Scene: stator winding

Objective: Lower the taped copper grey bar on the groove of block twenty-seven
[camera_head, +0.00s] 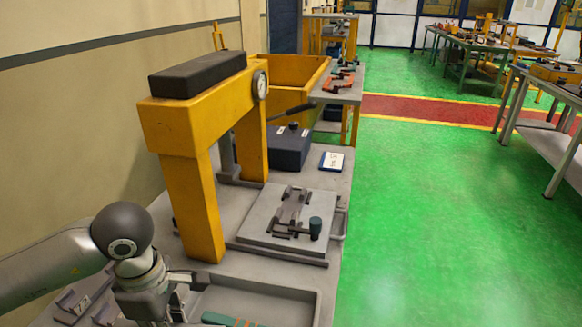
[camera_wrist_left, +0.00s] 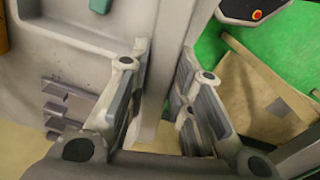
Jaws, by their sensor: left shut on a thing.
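My left gripper (camera_head: 176,292) is low at the left front of the near table in the head view. In the left wrist view its two fingers (camera_wrist_left: 160,85) stand on either side of a pale grey strip, and the gripper is shut on the grey bar. The bar is hard to tell from the grey table edge behind it, and I cannot make out tape or copper on it. Small grey grooved blocks (camera_head: 72,303) stand left of the gripper; blocks (camera_wrist_left: 66,98) also show left of the fingers in the wrist view. I cannot read which is twenty-seven. My right gripper is out of view.
A yellow press frame (camera_head: 193,195) stands just behind the gripper. A grey tray (camera_head: 262,298) with a green-and-orange item (camera_head: 232,321) lies to its right. A plate with a fixture (camera_head: 290,222) and a dark blue box (camera_head: 290,148) are farther back. Green floor lies right of the table.

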